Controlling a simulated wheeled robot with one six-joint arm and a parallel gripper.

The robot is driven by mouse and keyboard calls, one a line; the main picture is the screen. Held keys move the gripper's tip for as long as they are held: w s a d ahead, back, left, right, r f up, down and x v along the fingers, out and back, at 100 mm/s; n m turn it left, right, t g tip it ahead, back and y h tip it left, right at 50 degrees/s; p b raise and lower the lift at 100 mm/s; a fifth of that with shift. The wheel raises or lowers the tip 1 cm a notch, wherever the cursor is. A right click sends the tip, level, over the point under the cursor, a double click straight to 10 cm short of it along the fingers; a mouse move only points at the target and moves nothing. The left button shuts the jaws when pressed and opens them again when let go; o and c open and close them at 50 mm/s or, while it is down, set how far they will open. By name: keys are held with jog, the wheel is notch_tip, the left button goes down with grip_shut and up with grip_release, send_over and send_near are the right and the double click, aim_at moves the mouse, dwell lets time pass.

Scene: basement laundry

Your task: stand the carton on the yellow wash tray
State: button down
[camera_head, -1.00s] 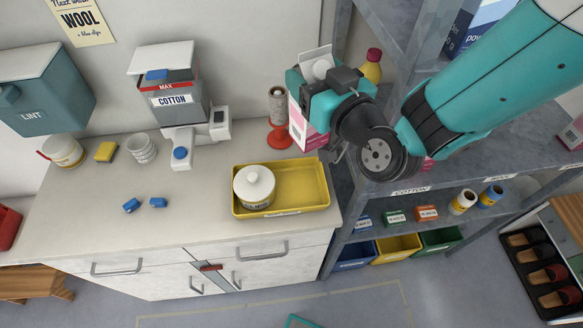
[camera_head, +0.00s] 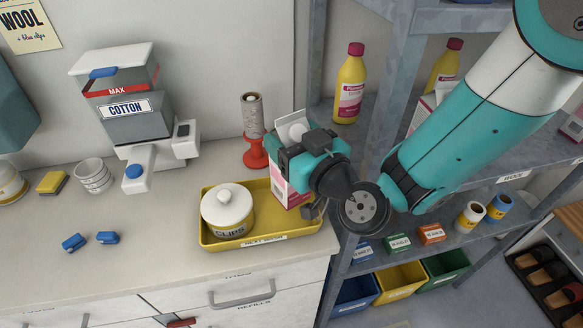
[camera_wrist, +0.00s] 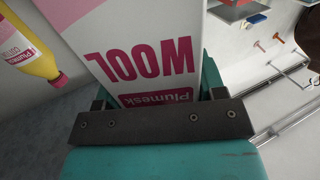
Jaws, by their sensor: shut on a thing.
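The pink and white carton (camera_head: 282,186) is held upright in my gripper (camera_head: 292,150). Its lower end shows over the right part of the yellow wash tray (camera_head: 262,241); I cannot tell whether it touches the tray floor. In the wrist view the carton (camera_wrist: 150,55) fills the space between the fingers, with "WOOL" and "Plumesk" print on its face. My gripper is shut on it and hides part of its upper side. A white lidded clips jar (camera_head: 227,212) stands in the left part of the tray.
A red stand with a string spool (camera_head: 254,130) is close behind the tray. A cotton dispenser (camera_head: 130,105) and two blue clips (camera_head: 90,241) are to the left. A shelf rack (camera_head: 385,110) with a yellow bottle (camera_head: 349,84) is at right.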

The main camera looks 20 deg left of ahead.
jog(key=shift+f+b, duration=1.9)
jog(key=shift+f, duration=0.2)
jog(key=shift+f, duration=0.2)
jog(key=shift+c, duration=1)
grip_release()
jog(key=shift+s+r, duration=0.1)
